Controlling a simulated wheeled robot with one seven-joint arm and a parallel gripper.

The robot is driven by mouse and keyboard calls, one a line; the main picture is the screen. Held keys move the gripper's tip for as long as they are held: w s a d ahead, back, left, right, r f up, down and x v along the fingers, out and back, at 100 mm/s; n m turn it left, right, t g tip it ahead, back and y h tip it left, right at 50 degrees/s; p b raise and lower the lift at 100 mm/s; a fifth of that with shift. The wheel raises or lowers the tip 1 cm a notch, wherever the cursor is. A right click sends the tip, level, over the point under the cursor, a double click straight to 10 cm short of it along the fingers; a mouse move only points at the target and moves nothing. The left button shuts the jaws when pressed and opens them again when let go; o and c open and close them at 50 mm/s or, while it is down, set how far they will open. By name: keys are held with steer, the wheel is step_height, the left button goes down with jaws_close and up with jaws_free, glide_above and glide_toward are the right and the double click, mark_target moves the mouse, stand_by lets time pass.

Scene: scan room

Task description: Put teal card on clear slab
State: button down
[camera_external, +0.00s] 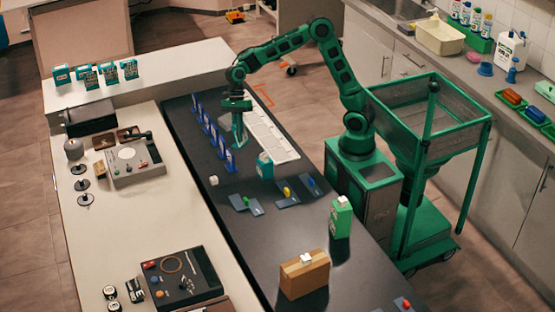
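My gripper (238,143) points down over the dark bench, between a row of upright blue cards and a long pale tray. A narrow teal-green piece shows at its fingers; I cannot tell whether it is a held card or a finger. The upright blue cards (213,134) stand in a slanted row just left of my gripper. No slab is plainly clear; the pale, sectioned tray (268,131) lies flat just right of my gripper. Flat blue-grey pieces (287,200) with small coloured items lie nearer the camera. A teal box (264,166) stands by the tray's near end.
A green-and-white carton (340,218) and a brown box (304,277) stand on the near dark bench (250,250). A small white cube (213,180) lies at its left. Devices (134,160) fill the pale left bench. Several teal boxes (108,74) stand on the far ledge.

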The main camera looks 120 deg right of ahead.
steer(key=s+d+r+m+t, duration=0.1)
steer(key=s+d+m+t, duration=0.2)
steer(key=d, duration=1)
steer(key=m+h, duration=0.2)
steer(key=m, duration=0.2)
glide_above(229, 118)
step_height(229, 118, down, 6)
steer(key=shift+s+d+f, duration=0.1)
steer(key=shift+s+f, duration=0.05)
steer(key=shift+f, duration=1.65)
steer(key=shift+f, duration=0.4)
steer(key=c, duration=2.2)
jaws_free()
steer(key=shift+o, duration=1)
